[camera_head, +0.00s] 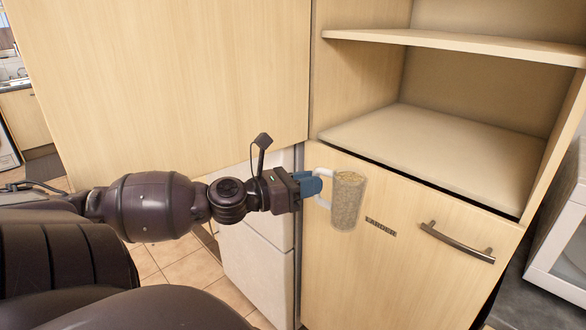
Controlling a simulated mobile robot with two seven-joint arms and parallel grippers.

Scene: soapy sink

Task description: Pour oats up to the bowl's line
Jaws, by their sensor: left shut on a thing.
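My left gripper (311,184) is shut on the white handle of a clear jug of oats (347,202). The jug looks close to upright and full of pale, grainy oats nearly to its rim. No bowl shows in this view. My right gripper does not show.
A white appliance (563,240) stands on a dark counter (530,300) at the right. Tiled floor (190,268) shows below my arm.

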